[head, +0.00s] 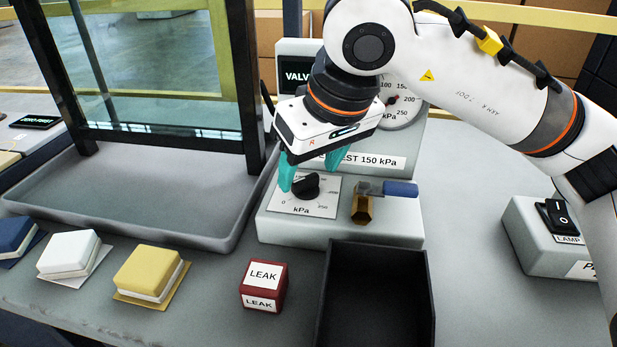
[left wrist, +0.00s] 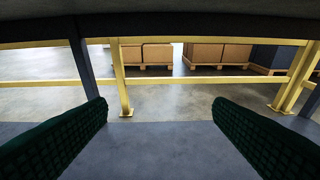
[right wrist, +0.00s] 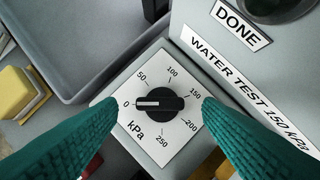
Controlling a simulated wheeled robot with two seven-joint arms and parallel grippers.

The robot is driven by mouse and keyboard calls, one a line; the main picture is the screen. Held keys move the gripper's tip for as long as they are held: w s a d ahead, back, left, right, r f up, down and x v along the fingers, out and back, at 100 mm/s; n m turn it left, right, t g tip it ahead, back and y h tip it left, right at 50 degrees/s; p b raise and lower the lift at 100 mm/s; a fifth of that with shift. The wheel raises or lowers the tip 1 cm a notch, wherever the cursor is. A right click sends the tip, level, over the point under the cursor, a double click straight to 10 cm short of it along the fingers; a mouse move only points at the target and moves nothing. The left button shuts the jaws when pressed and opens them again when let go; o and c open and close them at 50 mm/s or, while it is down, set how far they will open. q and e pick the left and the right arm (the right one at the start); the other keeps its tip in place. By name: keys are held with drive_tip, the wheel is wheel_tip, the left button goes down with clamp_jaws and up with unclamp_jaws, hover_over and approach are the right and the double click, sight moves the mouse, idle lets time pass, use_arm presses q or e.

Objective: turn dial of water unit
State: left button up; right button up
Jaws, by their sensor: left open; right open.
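The water unit (head: 340,226) is a grey box with a gauge and a "WATER TEST 150 kPa" label behind its low front part. Its black dial (head: 306,186) sits on a white kPa scale plate. In the right wrist view the dial (right wrist: 160,104) has its white mark pointing at 0. My right gripper (head: 312,174) is open, with its teal fingers coming down around the dial. In the right wrist view its fingers (right wrist: 152,120) lie on either side of the dial, apart from it. My left gripper (left wrist: 160,125) is open and empty, over bare floor or surface.
A brass valve with a blue handle (head: 400,189) stands just right of the dial. A red LEAK block (head: 263,287) and a black open bin (head: 427,290) are in front. A grey tray (head: 190,239) lies left. A lamp switch box (head: 530,240) is at right.

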drive_tip(key=shift+x, duration=0.9)
use_arm(q)
drive_tip(key=shift+w+d+r+t, duration=0.15)
drive_tip(key=shift+r+t, duration=0.15)
drive_tip(key=shift+r, duration=0.15)
drive_tip(key=shift+w+d+r+t, duration=0.1)
drive_tip(key=shift+r+t, duration=0.2)
drive_tip(key=shift+r, duration=0.1)
use_arm(e)
drive_tip(key=c, duration=1)
